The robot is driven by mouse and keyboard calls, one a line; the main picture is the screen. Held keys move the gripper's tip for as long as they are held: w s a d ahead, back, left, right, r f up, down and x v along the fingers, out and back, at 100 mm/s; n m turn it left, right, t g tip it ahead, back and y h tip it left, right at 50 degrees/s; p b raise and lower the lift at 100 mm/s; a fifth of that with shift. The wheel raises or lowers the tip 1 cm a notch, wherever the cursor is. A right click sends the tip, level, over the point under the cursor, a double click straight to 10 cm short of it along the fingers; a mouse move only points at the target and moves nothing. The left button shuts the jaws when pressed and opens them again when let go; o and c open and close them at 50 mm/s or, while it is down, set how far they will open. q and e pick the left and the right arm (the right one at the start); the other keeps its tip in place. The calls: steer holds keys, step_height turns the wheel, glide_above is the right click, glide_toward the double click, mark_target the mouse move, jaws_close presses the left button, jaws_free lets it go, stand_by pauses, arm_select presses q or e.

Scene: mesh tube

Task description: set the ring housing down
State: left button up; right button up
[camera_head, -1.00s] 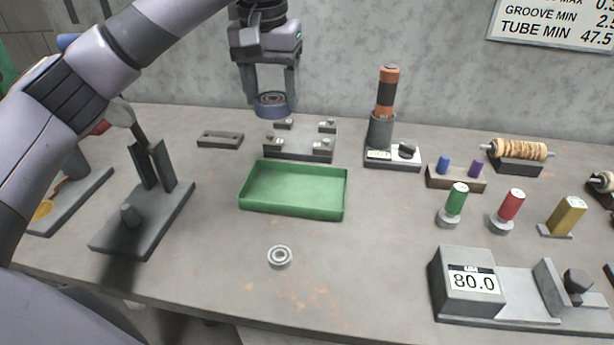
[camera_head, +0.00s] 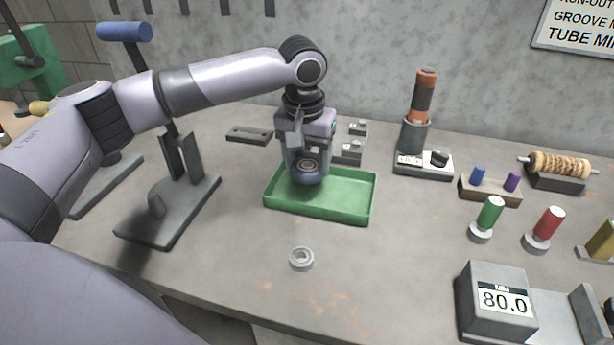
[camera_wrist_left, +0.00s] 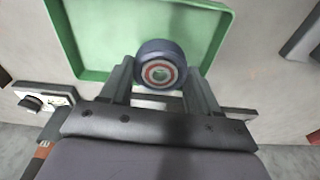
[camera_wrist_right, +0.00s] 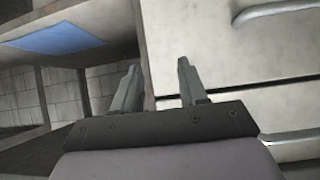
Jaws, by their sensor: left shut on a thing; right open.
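The ring housing (camera_head: 307,174) is a short dark blue-grey cylinder with a reddish ring and a hole in its face. My left gripper (camera_head: 306,168) is shut on it and holds it over the back left part of the green tray (camera_head: 371,200). In the left wrist view the ring housing (camera_wrist_left: 161,64) sits between the two fingertips, with the tray (camera_wrist_left: 85,74) behind it. I cannot tell the exact gap between housing and tray floor. My right gripper (camera_wrist_right: 155,85) is open and empty in the right wrist view, away from the tabletop objects.
A small metal ring (camera_head: 301,259) lies on the table in front of the tray. A grey block fixture (camera_head: 350,150) stands behind the tray, partly hidden by my gripper. A dark stand (camera_head: 170,205) is to the left. A gauge reading 80.0 (camera_head: 495,300) is at front right.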

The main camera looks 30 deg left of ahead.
mark_target(308, 191)
arm_select(q)
steer(key=shift+f, duration=2.05)
steer(key=o, duration=1.4)
steer(key=shift+f, duration=0.15)
steer(key=r, duration=0.4)
steer(key=s+r, duration=0.1)
steer(key=r, duration=0.7)
steer(key=shift+s+d+r, duration=0.1)
steer(key=shift+s+d, duration=0.05)
steer(key=shift+s, duration=0.1)
